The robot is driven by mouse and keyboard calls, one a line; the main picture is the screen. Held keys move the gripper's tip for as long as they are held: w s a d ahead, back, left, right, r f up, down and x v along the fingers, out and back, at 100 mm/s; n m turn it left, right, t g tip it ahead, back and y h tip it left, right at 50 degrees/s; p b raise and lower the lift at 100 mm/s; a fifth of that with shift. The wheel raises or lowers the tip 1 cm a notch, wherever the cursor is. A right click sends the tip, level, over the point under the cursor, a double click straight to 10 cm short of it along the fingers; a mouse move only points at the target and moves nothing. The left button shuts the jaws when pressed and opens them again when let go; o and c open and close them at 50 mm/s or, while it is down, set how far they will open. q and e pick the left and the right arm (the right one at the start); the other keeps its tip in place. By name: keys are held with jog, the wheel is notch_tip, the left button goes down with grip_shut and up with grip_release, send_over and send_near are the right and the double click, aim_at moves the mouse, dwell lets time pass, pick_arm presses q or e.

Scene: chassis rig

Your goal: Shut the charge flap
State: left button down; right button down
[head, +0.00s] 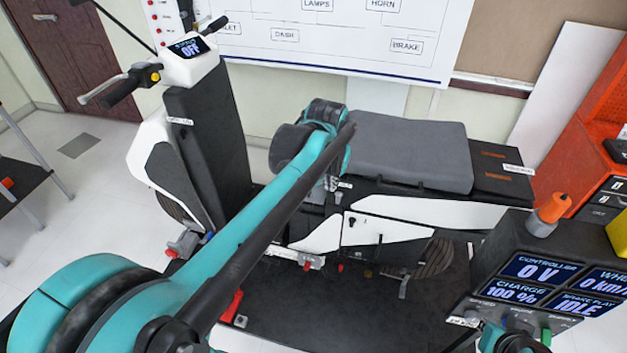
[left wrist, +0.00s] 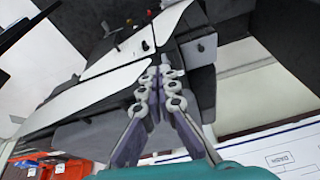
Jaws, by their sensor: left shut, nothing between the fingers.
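The scooter-like rig has a grey seat (head: 410,150) and white side panels below it. One white side panel (head: 385,232) has a small dark knob; it also shows in the left wrist view (left wrist: 120,52). I cannot tell for certain which part is the charge flap or how far it stands open. My left gripper (head: 332,184) is at the front end of the seat base, partly hidden by my arm. In the left wrist view my left gripper (left wrist: 164,76) is shut and empty, its tips close to the panel edges and a dark boxy part (left wrist: 198,48).
A display box (head: 545,275) reading 0 V, 100 % and IDLE stands at the right. The handlebar column (head: 208,120) rises left of my arm. An orange cabinet (head: 590,130) is at the far right. A whiteboard (head: 320,35) hangs behind.

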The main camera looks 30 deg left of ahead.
pick_arm(q)
jog(key=w+a+g+p, duration=0.2)
jog(key=w+a, duration=0.4)
jog(key=w, duration=0.4)
jog(key=n+g+p, duration=0.2)
jog(key=g+p, duration=0.1)
send_near(309, 194)
jog(key=f+b, duration=0.1)
jog(key=f, duration=0.1)
jog(key=f+b, duration=0.3)
jog(key=f, duration=0.1)
jog(key=shift+a+f, duration=0.2)
jog(key=shift+a, duration=0.2)
jog(key=shift+s+f+t+b, duration=0.3)
jog(key=shift+f+t+b, duration=0.3)
jog(key=shift+f+b, duration=0.15)
jog(key=shift+s+d+f, duration=0.1)
jog(key=shift+f, duration=0.15)
jog(key=shift+s+d+r, duration=0.1)
jog(key=shift+s, duration=0.1)
